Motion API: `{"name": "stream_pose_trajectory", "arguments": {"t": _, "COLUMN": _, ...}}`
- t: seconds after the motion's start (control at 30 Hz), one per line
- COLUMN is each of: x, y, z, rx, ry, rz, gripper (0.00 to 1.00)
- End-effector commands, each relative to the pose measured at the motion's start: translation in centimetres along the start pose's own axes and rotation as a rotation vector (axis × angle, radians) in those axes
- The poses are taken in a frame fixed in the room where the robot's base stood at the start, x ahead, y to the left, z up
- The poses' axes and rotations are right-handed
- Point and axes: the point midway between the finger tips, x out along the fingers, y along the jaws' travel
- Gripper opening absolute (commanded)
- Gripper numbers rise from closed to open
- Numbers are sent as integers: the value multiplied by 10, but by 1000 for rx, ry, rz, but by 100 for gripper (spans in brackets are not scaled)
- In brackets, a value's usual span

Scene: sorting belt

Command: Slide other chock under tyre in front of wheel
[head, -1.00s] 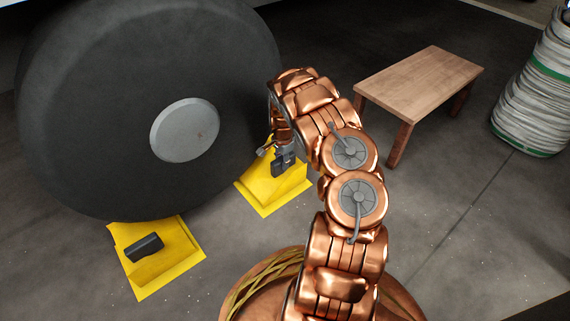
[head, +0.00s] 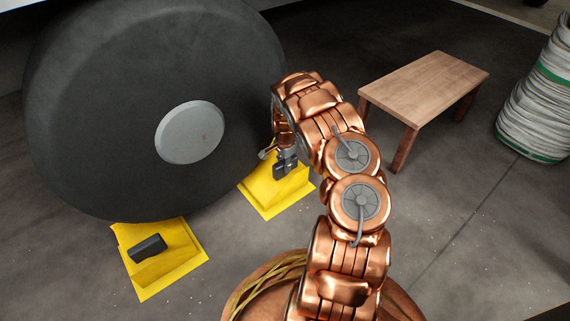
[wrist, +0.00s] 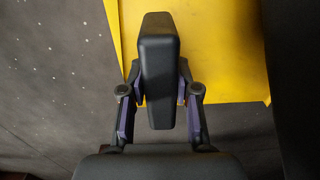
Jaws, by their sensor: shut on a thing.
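The big dark tyre (head: 95,110) with a grey hub (head: 190,132) stands at the left of the head view. One yellow chock (head: 172,270) with a black handle (head: 147,248) lies on the floor at the tyre's lower left side. The other yellow chock (head: 272,202) sits at the tyre's right side, close to the tread; whether it touches is hidden. My gripper (head: 285,166) is over that chock. In the wrist view my gripper (wrist: 160,100) is shut on its black handle (wrist: 158,60), with the yellow chock (wrist: 225,45) beneath.
A wooden table (head: 425,85) stands to the right of my arm. A white ribbed stack with green bands (head: 540,100) is at the far right. The grey floor between them and in front is clear.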

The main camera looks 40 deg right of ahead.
Motion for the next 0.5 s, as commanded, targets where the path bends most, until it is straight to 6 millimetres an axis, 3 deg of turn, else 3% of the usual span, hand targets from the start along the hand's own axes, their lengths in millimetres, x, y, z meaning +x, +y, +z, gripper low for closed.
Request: {"name": "stream_pose_trajectory", "arguments": {"t": 0.5, "x": 0, "y": -1, "z": 7, "rx": 0, "ry": 1, "rz": -2, "gripper": 0}}
